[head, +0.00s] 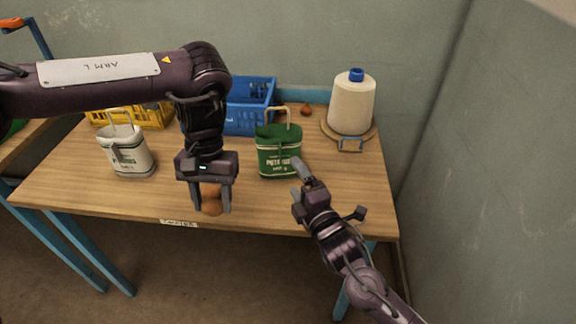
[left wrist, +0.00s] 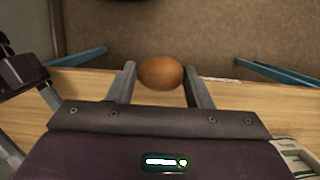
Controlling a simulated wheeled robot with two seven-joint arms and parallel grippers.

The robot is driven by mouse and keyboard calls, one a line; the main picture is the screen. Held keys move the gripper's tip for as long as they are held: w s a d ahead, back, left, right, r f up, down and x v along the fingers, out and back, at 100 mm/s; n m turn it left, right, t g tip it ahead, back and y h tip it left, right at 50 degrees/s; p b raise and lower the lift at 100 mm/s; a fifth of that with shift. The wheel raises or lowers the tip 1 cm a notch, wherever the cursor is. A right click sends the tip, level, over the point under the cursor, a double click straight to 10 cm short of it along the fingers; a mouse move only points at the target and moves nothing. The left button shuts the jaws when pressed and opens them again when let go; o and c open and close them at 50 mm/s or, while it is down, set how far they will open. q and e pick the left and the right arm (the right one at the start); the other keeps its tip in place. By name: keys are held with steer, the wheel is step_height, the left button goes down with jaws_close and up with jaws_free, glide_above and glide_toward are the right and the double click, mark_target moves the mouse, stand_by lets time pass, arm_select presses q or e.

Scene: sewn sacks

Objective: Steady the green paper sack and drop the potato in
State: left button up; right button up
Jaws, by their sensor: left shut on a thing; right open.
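The green paper sack (head: 278,152) stands upright on the table, with a pale handle and pale printing. My left gripper (head: 211,205) is shut on the brown potato (head: 212,200), in front of and left of the green sack, near the table's front edge. In the left wrist view the potato (left wrist: 160,72) sits between the two fingertips. My right gripper (head: 299,180) is open beside the green sack's lower right side. I cannot tell whether it touches the sack. The inside of the sack is hidden.
A white sack (head: 128,150) stands at the left of the table (head: 75,180). A blue crate (head: 250,108) and a yellow crate (head: 150,115) stand at the back. A large spool with a blue top (head: 351,105) sits at the back right, near the wall. A small orange-brown thing (head: 306,110) lies behind the green sack.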

mark_target(281, 156)
steer(key=x, duration=0.8)
steer(key=shift+s, duration=0.1)
